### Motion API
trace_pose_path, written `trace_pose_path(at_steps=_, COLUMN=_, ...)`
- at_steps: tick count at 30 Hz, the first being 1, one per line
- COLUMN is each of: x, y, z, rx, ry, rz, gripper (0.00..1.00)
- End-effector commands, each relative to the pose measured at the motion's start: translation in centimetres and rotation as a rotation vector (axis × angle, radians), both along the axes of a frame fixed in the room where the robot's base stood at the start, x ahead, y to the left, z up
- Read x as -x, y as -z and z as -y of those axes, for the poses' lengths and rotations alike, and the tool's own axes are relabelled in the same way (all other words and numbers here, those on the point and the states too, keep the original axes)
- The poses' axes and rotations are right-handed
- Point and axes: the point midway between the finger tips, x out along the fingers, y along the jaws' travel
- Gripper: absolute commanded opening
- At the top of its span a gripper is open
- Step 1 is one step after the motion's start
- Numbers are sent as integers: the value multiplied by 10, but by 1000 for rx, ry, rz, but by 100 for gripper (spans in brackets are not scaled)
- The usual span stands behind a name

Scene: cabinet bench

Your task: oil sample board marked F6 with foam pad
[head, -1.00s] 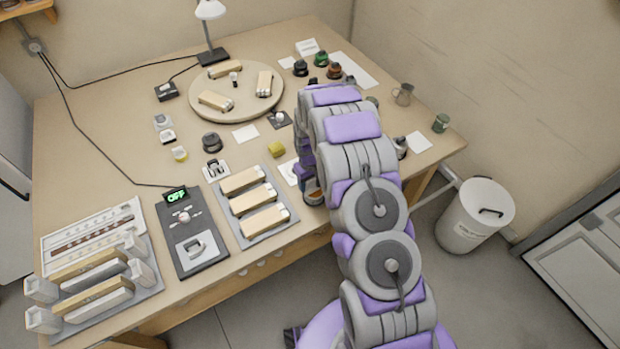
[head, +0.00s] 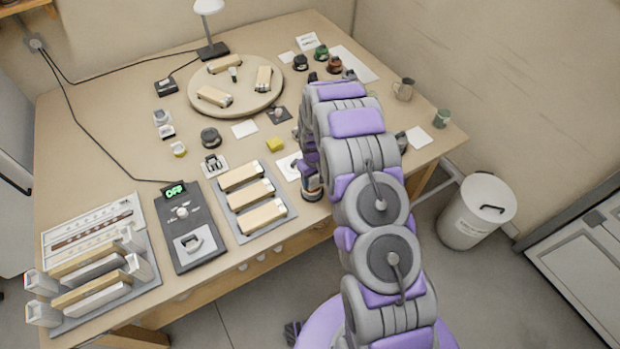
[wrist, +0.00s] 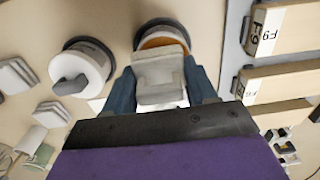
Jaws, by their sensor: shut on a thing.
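My gripper (wrist: 160,88) is shut on a pale, blocky pad (wrist: 160,72), which looks like the foam pad. The pad is in front of a round dish with an orange inside (wrist: 163,40); I cannot tell whether they touch. In the head view the dish (head: 312,190) stands near the table's front edge, and my arm hides most of the gripper. Three pale wooden boards (head: 251,194) lie on a grey tray (head: 286,198) left of my gripper. In the wrist view two board ends (wrist: 266,30) carry F-marks; whether 6 or 9 is unclear.
A white pot with a grey knob (wrist: 76,76) stands beside the dish. A dark device with a lit green display (head: 183,228) is left of the tray.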

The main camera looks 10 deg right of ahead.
Motion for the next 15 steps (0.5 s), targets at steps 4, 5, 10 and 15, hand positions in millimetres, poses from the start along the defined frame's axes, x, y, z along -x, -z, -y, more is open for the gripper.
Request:
trace_pose_path(at_steps=4, x=0, y=2, z=-4, rx=5, ry=0, rz=0, gripper=32)
trace_pose_path(at_steps=5, x=0, y=2, z=-5, rx=5, ry=0, rz=0, gripper=32)
trace_pose_path(at_steps=10, x=0, y=4, z=-7, rx=9, ry=-1, rz=0, gripper=32)
trace_pose_path(at_steps=15, x=0, y=6, z=-5, rx=5, ry=-1, rz=0, gripper=32)
